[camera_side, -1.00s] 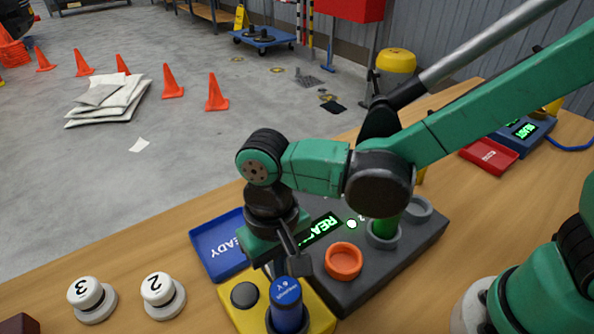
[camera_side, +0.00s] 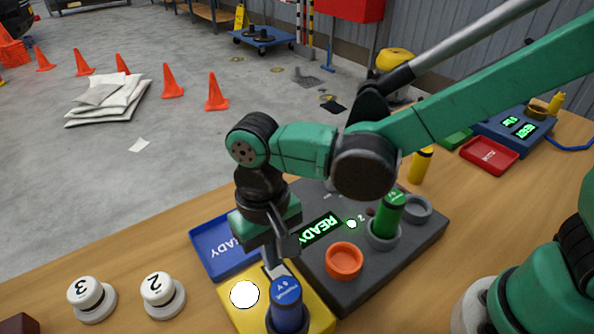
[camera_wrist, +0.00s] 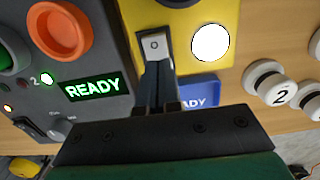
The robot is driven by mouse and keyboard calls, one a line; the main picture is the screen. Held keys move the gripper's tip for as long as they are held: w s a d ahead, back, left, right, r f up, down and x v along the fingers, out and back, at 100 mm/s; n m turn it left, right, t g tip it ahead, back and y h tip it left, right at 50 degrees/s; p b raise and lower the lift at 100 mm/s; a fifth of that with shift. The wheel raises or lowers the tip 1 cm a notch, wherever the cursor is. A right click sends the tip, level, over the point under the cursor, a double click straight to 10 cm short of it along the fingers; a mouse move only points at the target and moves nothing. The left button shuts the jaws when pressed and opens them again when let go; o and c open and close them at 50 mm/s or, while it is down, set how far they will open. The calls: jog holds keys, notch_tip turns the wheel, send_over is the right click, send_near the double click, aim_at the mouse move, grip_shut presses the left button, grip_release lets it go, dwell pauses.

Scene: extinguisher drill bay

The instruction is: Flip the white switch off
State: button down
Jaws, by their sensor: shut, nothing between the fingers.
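The white switch (camera_wrist: 154,45) is a small rocker with an O on its near end, set in the yellow box (camera_wrist: 222,14). A round lamp (camera_wrist: 210,42) beside it glows white. In the side view, the lamp (camera_side: 244,294) shows on the box's left part, and the switch is mostly hidden by my gripper. My gripper (camera_wrist: 157,75) is shut and empty, its fingertips at the near end of the switch. I cannot tell whether they touch it. In the side view, my gripper (camera_side: 274,262) points down at the box behind a blue cylinder (camera_side: 287,306).
A grey console (camera_side: 402,250) with a READY display (camera_side: 320,229), an orange ring (camera_side: 344,260) and a green cylinder (camera_side: 388,216) adjoins the box. A blue tray (camera_side: 213,247) lies behind. White knobs 2 (camera_side: 161,294) and 3 (camera_side: 89,297) stand left.

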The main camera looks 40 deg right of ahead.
notch_tip(320, 180, up, 13)
jog(key=w, duration=0.1)
jog(key=shift+w, duration=0.35)
jog(key=shift+s, duration=0.15)
jog(key=shift+s+d+r+g, duration=0.1)
jog(key=shift+s+g, duration=0.2)
jog(key=shift+s, duration=0.3)
jog(key=f, duration=0.4)
jog(key=s+f, duration=0.1)
jog(key=f, duration=0.9)
jog(key=shift+s, duration=0.35)
